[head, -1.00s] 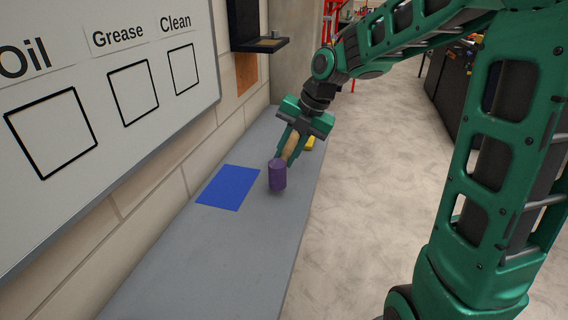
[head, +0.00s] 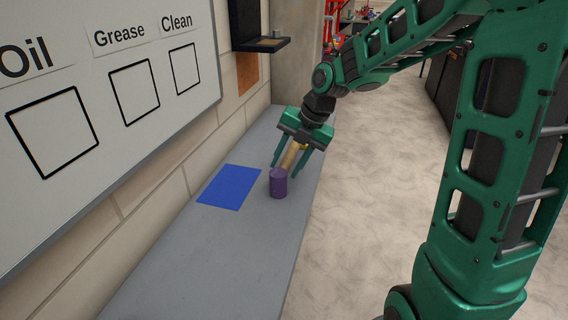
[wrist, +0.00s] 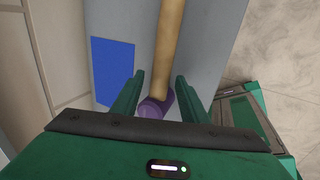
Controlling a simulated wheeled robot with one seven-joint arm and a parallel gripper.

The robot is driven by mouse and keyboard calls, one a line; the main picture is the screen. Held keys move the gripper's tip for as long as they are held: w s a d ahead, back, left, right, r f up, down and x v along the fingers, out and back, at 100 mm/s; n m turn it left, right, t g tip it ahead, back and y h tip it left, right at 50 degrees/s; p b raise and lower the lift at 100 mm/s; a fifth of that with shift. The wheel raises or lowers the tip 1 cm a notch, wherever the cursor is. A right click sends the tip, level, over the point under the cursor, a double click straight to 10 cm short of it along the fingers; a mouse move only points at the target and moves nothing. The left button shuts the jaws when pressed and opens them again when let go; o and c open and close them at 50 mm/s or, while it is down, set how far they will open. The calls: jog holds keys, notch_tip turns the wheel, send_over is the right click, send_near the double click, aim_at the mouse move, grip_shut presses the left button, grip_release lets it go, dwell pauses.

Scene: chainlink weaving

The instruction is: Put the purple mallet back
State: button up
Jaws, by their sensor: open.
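The purple mallet has a purple cylindrical head (head: 278,184) and a pale wooden handle (head: 290,156). It is on the grey bench, just right of the blue square (head: 229,187) and off it. In the wrist view the purple head (wrist: 156,107) shows low between the fingers, with the handle (wrist: 168,45) running up the picture. My gripper (head: 284,169) is open, with one finger on each side of the mallet. It also shows in the wrist view (wrist: 157,88), with gaps beside the handle. Part of the handle is hidden by the gripper in the head view.
The grey bench (head: 215,265) runs along the wall and is clear toward the front. A whiteboard (head: 110,185) with Oil, Grease and Clean outlines hangs above at the left. A black shelf (head: 262,44) juts from the wall.

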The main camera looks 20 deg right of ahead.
jog(key=v, duration=1)
jog(key=shift+d+r, duration=0.2)
jog(key=shift+d, duration=0.2)
jog(key=s+d+f+m+g+h, duration=0.1)
jog(key=s+d+f+m, duration=0.2)
jog(key=s+m, duration=0.6)
jog(key=s+d+f+m+g+h, duration=0.1)
jog(key=s+d+f+m, duration=0.2)
jog(key=s+m, duration=0.7)
jog(key=s+d+f+m+h, duration=0.1)
jog(key=s+d+f+m, duration=0.2)
jog(key=s+d+m, duration=0.4)
jog(key=s+m, duration=0.2)
jog(key=m, duration=0.7)
jog(key=shift+s+g, duration=0.25)
jog(key=shift+g, duration=0.15)
jog(key=shift+w+f+h, duration=0.3)
jog(key=shift+w, duration=0.35)
